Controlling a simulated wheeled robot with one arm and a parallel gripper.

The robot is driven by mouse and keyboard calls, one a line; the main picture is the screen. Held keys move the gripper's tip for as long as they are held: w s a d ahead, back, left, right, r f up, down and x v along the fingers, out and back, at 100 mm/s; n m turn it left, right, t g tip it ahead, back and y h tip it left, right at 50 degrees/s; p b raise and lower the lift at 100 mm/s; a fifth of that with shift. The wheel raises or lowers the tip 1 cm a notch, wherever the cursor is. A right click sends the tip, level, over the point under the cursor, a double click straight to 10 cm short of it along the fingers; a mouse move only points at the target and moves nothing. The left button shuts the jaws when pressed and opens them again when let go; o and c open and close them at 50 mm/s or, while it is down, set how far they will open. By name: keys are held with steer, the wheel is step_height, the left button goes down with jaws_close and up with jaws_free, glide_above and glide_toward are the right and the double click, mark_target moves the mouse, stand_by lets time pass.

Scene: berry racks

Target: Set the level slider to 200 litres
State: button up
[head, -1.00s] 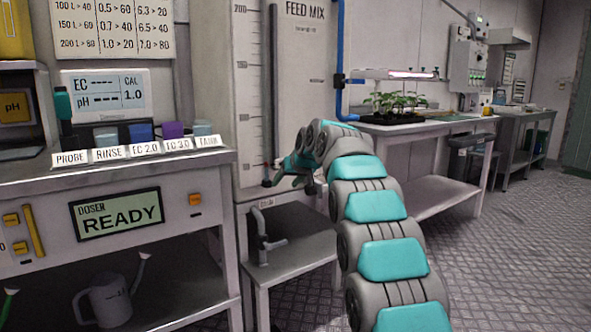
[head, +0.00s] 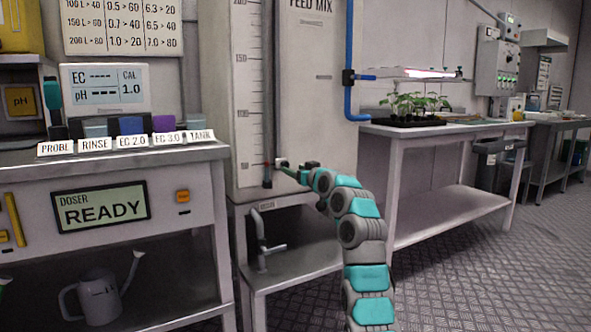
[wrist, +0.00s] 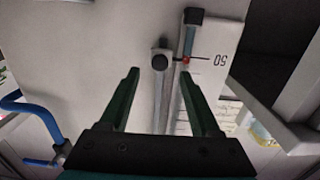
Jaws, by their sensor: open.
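The level scale (head: 248,100) is a tall white strip on the feed mix tank, with marks up the side. A red pointer (head: 267,164) sits at about the 50 mark, low on the dark tube (head: 268,80). The pointer also shows in the wrist view (wrist: 186,60), beside the upside-down 50.
The feed mix tank (head: 325,100) stands on a grey stand with a tap (head: 264,245). A blue pipe (head: 350,60) runs down its right side. The doser bench (head: 90,235) with several cups is at left; a plant table (head: 440,128) is at right.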

mark_target(286, 166)
steer(key=p, duration=0.2)
steer(key=w+p, duration=0.1)
steer(key=shift+a+r+p, duration=0.25)
steer(key=shift+r+p, duration=0.05)
steer(key=shift+p, duration=0.1)
steer(key=shift+w+a+p, duration=0.25)
steer(key=shift+w+p, duration=0.1)
steer(key=shift+p, duration=0.8)
steer(key=p+x, duration=0.3)
steer(key=shift+w+a+f, duration=0.15)
steer(key=shift+w+f, duration=0.05)
steer(key=shift+x, duration=0.85)
steer(key=shift+f, duration=0.1)
